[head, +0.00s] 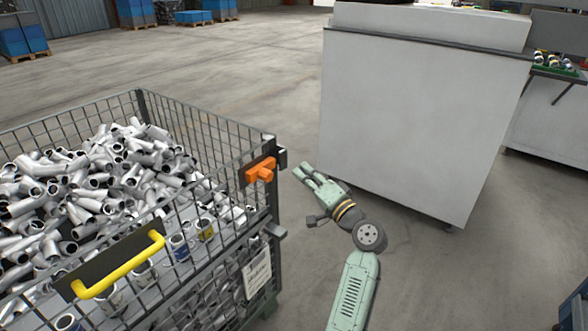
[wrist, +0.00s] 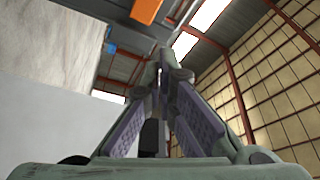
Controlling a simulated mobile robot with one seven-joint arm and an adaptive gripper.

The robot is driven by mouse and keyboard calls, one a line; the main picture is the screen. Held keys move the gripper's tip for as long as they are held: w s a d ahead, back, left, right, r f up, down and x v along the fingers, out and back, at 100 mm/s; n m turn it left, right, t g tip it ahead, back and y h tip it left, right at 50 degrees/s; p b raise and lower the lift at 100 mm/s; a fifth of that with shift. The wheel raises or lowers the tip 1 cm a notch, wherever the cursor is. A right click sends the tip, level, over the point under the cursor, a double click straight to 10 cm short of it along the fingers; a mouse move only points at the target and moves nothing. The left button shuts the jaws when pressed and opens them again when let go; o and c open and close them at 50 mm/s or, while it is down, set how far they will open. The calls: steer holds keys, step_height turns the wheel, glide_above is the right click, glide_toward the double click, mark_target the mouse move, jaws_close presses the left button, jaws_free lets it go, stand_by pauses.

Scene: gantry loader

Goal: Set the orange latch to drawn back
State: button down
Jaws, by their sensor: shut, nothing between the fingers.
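The orange latch (head: 261,170) sits on the upper right corner of the wire cage's near side, by the corner post. My gripper (head: 302,171) is just right of the latch in the head view, apart from it in the picture, with its fingers pointing up and left. In the wrist view an orange piece (wrist: 146,11) shows at the top edge, above and left of my fingertips (wrist: 162,55). The fingers come together at the tips with nothing held. How far the latch's bolt is out is too small to tell.
The wire cage (head: 262,225) holds many grey pipe fittings and has a yellow handle (head: 118,268) on its near panel. A large white cabinet (head: 415,110) stands behind and right of my gripper. Open concrete floor lies between them.

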steer(key=shift+v, duration=1.6)
steer(key=shift+w, duration=0.1)
